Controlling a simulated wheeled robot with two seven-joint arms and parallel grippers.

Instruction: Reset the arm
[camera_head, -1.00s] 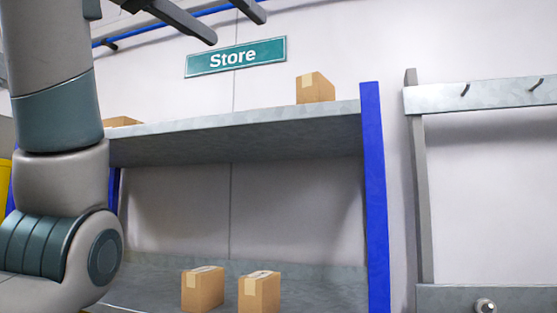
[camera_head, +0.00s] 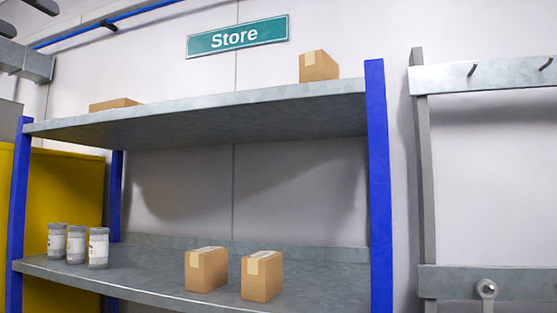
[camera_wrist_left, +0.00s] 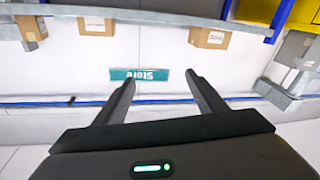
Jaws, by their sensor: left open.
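My left gripper (camera_head: 24,17) shows only as two dark fingertips at the top left corner of the head view. In the left wrist view, which is upside down, the gripper (camera_wrist_left: 160,79) is open, with its two fingers apart and nothing between them. Beyond the fingers are the wall and the green Store sign (camera_wrist_left: 139,74). My left arm's links are outside the head view. My right gripper is in neither view.
A shelf unit with blue posts (camera_head: 377,190) carries cardboard boxes (camera_head: 318,66) on top. More boxes (camera_head: 206,270) and three jars (camera_head: 76,245) stand on its lower shelf (camera_head: 140,280). A yellow cabinet (camera_head: 62,190) stands left; a hook rail (camera_head: 500,75) is right.

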